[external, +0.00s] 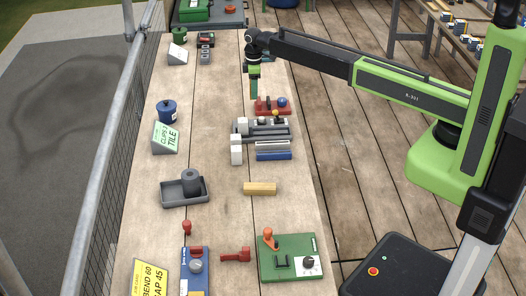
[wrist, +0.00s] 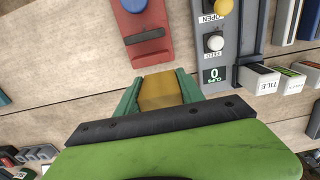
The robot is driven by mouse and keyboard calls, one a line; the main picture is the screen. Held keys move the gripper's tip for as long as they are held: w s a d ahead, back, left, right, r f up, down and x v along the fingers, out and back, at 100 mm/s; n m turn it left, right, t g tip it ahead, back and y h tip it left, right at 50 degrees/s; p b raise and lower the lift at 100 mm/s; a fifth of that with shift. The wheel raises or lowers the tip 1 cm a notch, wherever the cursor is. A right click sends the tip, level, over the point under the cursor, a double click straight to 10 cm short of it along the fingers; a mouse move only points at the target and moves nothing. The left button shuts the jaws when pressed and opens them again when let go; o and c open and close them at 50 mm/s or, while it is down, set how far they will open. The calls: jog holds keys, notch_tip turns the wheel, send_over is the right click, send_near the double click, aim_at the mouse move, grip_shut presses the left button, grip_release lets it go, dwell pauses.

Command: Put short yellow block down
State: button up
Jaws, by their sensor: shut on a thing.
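My gripper (external: 254,88) hangs down over the far part of the long wooden table (external: 215,110). In the wrist view its green fingers (wrist: 160,92) are shut on the short yellow block (wrist: 161,91), one on each side. In the external view the held block is too small to make out clearly. Another, longer yellow block (external: 260,189) lies on the table nearer the camera.
A red fixture (external: 271,106) with a blue knob stands close to my gripper; it also shows in the wrist view (wrist: 145,35). A grey clip machine (wrist: 214,60) with buttons is beside it. A grey tray (external: 170,195) stands left. Planks left of my gripper are clear.

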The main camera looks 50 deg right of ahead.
jog(key=s+d+r+p, duration=0.2)
jog(key=d+r, duration=0.1)
jog(key=d, duration=0.2)
jog(key=shift+s+r, duration=0.15)
jog(key=shift+r, duration=0.05)
jog(key=shift+d, duration=0.1)
